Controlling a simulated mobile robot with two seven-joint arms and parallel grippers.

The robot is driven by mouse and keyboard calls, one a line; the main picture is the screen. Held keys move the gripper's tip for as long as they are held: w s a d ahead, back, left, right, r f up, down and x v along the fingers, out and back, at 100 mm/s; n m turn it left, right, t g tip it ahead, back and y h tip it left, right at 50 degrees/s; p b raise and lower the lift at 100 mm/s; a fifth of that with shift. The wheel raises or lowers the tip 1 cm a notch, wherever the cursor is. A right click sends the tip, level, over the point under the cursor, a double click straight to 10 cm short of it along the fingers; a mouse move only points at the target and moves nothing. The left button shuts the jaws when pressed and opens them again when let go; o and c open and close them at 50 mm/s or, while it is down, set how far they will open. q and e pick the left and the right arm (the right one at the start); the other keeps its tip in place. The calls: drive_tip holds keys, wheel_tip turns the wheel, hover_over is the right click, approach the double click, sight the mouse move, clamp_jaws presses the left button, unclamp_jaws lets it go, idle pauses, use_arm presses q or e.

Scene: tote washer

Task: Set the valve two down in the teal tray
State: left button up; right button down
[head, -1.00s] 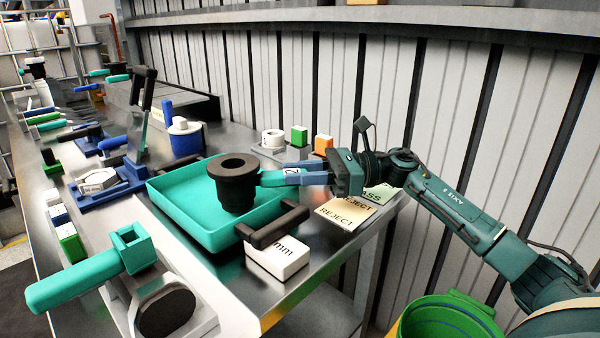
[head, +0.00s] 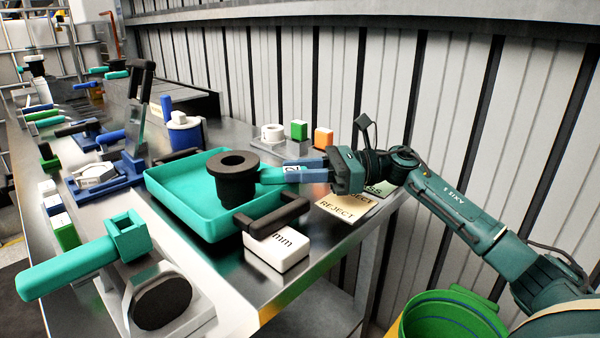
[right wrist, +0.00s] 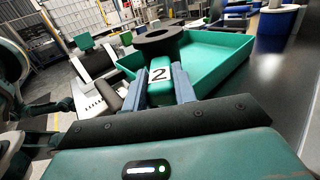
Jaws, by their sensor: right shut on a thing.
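Valve two, a black flanged cylinder (head: 238,183) with a teal handle marked "2", is upright at the right part of the teal tray (head: 172,205). My right gripper (head: 292,172) is shut on its handle from the right. In the right wrist view, the "2" label (right wrist: 160,74) shows between the blue fingers, and the black ring (right wrist: 158,40) lies ahead against the tray (right wrist: 222,52). The valve's base is within the tray's outline; I cannot tell whether it touches the floor. The tray's visible floor is otherwise empty. My left gripper is not in view.
A white block (head: 276,250) and a black bar handle (head: 270,215) sit at the tray's front right. A teal-handled piece (head: 80,262) stands at front left. A blue tub (head: 185,135) is behind the tray.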

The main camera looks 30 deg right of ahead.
unclamp_jaws()
drive_tip(key=shift+f, duration=0.15)
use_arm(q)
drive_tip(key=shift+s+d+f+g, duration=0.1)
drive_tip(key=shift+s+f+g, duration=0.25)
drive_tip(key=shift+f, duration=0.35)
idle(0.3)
use_arm(e)
drive_tip(key=shift+s+d+f, duration=0.1)
drive_tip(key=shift+d, duration=0.15)
drive_tip(key=shift+b+v, duration=0.75)
drive_tip(key=shift+b, duration=0.05)
drive_tip(key=shift+b+v, duration=0.85)
drive_tip(key=shift+v, duration=0.4)
drive_tip(key=shift+b+v, duration=1.15)
drive_tip(key=shift+v, duration=0.65)
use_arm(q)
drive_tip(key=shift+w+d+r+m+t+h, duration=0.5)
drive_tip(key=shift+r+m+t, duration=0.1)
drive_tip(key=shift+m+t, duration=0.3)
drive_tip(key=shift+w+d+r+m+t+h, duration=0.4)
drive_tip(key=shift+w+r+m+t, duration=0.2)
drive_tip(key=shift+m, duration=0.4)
use_arm(e)
drive_tip(key=shift+s+d, duration=0.2)
drive_tip(key=shift+d, duration=0.2)
